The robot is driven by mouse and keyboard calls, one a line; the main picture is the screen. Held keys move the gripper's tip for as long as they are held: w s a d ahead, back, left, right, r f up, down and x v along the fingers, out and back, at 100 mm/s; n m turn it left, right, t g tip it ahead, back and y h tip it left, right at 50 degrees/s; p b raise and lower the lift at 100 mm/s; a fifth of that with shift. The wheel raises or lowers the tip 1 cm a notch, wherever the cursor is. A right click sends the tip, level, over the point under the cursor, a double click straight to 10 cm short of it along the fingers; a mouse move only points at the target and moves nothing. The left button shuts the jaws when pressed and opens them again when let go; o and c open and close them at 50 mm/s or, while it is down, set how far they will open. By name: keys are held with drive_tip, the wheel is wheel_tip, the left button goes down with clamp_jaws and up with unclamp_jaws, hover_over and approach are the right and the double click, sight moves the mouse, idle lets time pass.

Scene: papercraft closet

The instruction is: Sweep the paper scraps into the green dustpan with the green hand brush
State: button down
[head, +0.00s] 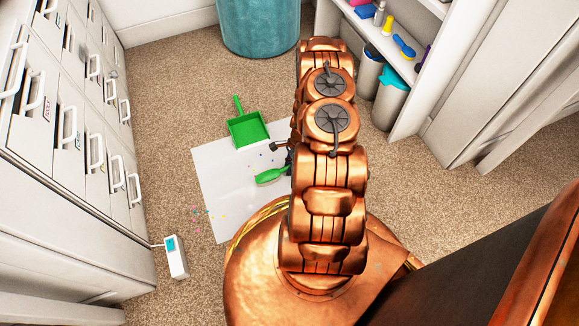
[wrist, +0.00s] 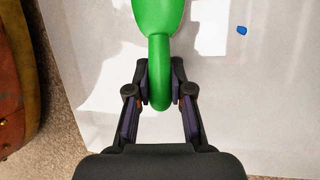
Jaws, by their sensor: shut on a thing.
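The green hand brush (head: 270,176) is over the white sheet on the floor. In the wrist view, my gripper (wrist: 160,92) is shut on the handle of the brush (wrist: 158,45), whose head points up in the picture. In the head view my gripper (head: 286,156) is partly hidden by my copper arm. The green dustpan (head: 248,129) lies at the sheet's far edge, its handle pointing away. Small coloured paper scraps (head: 262,156) lie on the sheet between the dustpan and the brush. More scraps (head: 208,214) lie at the sheet's left edge. One blue scrap (wrist: 242,30) shows in the wrist view.
The white sheet (head: 215,175) lies on beige carpet. White drawer cabinets (head: 75,110) line the left. A small white device (head: 176,257) stands near them. A teal bin (head: 258,27) is at the back, and shelves with bins (head: 388,105) stand at right. Carpet right of my arm is clear.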

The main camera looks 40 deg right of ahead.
drive_tip(key=shift+w+d+r, duration=0.1)
drive_tip(key=shift+w+d, duration=0.15)
drive_tip(key=shift+w, duration=0.4)
drive_tip(key=shift+w+d+f, duration=0.1)
drive_tip(key=shift+w+d, duration=0.2)
drive_tip(key=shift+w, duration=0.3)
drive_tip(key=shift+w+d+r, duration=0.1)
drive_tip(key=shift+w+d, duration=0.15)
drive_tip(key=shift+w, duration=0.4)
drive_tip(key=shift+w, duration=0.1)
drive_tip(key=shift+w+d+f+b, duration=0.1)
drive_tip(key=shift+w+d+b, duration=0.15)
drive_tip(key=shift+w+d, duration=0.9)
drive_tip(key=shift+w+d+f+b, duration=0.1)
drive_tip(key=shift+w+d+b, duration=0.15)
drive_tip(key=shift+w, duration=1.75)
drive_tip(key=shift+w+d+b, duration=0.2)
drive_tip(key=shift+w+d, duration=0.5)
drive_tip(key=shift+w, duration=0.9)
drive_tip(key=shift+w+d+r+b, duration=0.15)
drive_tip(key=shift+w+d, duration=0.1)
drive_tip(key=shift+w, duration=0.25)
drive_tip(key=shift+w+d+r+b, duration=0.1)
drive_tip(key=shift+w+d+b, duration=0.1)
drive_tip(key=shift+w, duration=0.25)
drive_tip(key=shift+r, duration=0.1)
drive_tip(key=shift+r, duration=0.25)
drive_tip(key=shift+w+f, duration=0.1)
drive_tip(key=shift+w, duration=0.05)
